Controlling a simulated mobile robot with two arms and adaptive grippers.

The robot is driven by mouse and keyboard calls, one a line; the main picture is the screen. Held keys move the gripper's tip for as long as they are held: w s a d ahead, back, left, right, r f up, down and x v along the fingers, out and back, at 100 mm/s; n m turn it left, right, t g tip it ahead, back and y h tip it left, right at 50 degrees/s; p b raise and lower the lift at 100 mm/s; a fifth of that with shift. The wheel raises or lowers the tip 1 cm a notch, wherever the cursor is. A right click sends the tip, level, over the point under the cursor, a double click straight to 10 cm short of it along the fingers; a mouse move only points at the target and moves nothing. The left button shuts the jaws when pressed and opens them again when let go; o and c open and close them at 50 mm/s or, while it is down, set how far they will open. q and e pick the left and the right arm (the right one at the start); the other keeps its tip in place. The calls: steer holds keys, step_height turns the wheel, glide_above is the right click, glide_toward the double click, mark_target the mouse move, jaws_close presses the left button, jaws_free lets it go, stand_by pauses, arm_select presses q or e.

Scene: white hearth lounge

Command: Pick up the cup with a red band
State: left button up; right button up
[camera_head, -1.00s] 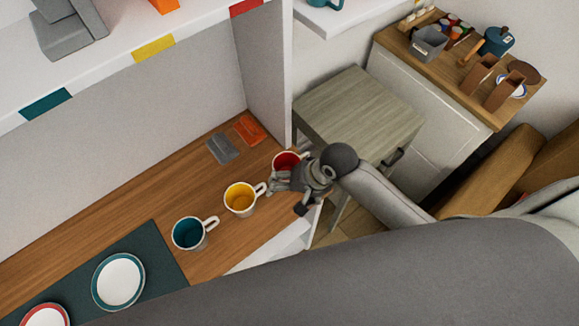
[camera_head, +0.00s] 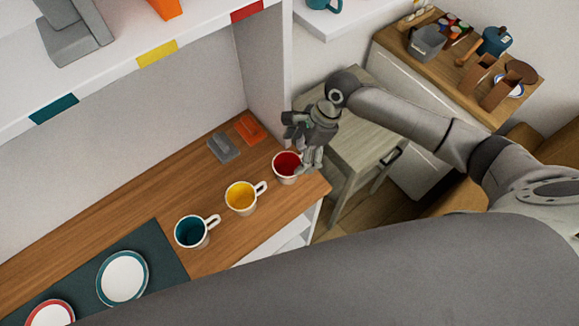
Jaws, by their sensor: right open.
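The cup with red (camera_head: 285,167) stands upright on the wooden counter near its right end, white outside with a red inside. My right gripper (camera_head: 303,147) is open just above and to the right of it. One finger overlaps the cup's right side and hides its handle; whether it touches the cup I cannot tell. A yellow cup (camera_head: 240,197) and a teal cup (camera_head: 191,232) stand in a row to the lower left, handles to the right. My left gripper is out of view.
A grey block (camera_head: 223,148) and an orange block (camera_head: 248,130) lie behind the cups. A teal mat (camera_head: 172,256) with plates is at lower left. A white upright panel (camera_head: 262,75) rises behind. A small grey-green table (camera_head: 350,130) stands right of the counter.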

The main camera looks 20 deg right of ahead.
mark_target(285, 174)
steer(key=x, duration=0.3)
steer(key=shift+a+f, duration=0.1)
steer(key=shift+f, duration=0.15)
steer(key=shift+s+a+f+p, duration=0.1)
steer(key=shift+a+f+p, duration=0.2)
steer(key=shift+f+p, duration=0.15)
steer(key=x, duration=0.3)
steer(key=shift+a+f+p, duration=0.15)
steer(key=shift+a+p, duration=0.1)
steer(key=shift+p, duration=0.1)
steer(key=shift+a+f, duration=0.2)
steer(key=shift+f, duration=0.3)
steer(key=c, duration=1.1)
